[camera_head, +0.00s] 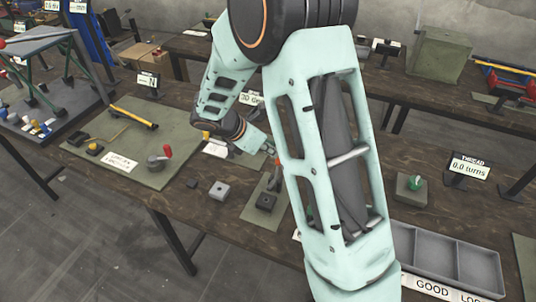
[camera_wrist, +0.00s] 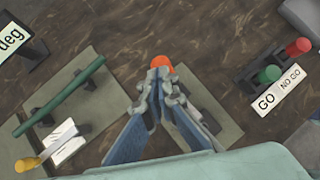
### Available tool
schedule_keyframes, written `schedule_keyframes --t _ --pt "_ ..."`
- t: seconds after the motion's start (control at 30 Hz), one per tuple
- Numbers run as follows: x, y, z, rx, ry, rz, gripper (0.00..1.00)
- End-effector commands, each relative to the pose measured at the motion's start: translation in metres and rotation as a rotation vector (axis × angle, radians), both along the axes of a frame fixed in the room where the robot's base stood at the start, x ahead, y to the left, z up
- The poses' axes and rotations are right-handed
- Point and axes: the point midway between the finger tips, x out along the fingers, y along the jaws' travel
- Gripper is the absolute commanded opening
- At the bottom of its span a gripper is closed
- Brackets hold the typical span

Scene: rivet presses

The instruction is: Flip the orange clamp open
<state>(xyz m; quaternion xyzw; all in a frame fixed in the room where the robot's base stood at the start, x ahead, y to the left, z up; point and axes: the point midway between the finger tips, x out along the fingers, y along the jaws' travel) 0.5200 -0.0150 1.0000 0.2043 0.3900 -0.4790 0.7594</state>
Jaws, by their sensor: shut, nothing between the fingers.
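In the wrist view, a rounded orange tip (camera_wrist: 162,63), which I take as part of the orange clamp, shows just past my gripper (camera_wrist: 158,88). My fingers are shut with nothing held between them, and their tips are at or very near the orange part. I cannot tell whether they touch it. The rest of the clamp is hidden behind the fingers, above a grey-green plate (camera_wrist: 212,108). In the head view, my gripper (camera_head: 265,145) is low over the table, partly hidden by my arm, and a small reddish-orange spot (camera_head: 278,161) shows beside it.
In the wrist view, a green bar (camera_wrist: 62,96) on a plate and a yellow handle (camera_wrist: 28,164) lie left. A GO/NO GO sign (camera_wrist: 279,88) with red and green knobs stands right. In the head view, a grey compartment tray (camera_head: 445,245) stands right. Bare wood surrounds the plates.

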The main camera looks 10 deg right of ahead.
Motion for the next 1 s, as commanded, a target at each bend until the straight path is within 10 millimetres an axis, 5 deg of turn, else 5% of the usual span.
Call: schedule_keyframes --t 0.5,1.0 --pt "0.04 -0.03 -0.022 0.0 0.0 -0.003 0.0" --pt "0.057 -0.042 -0.042 0.0 0.001 -0.001 0.0"
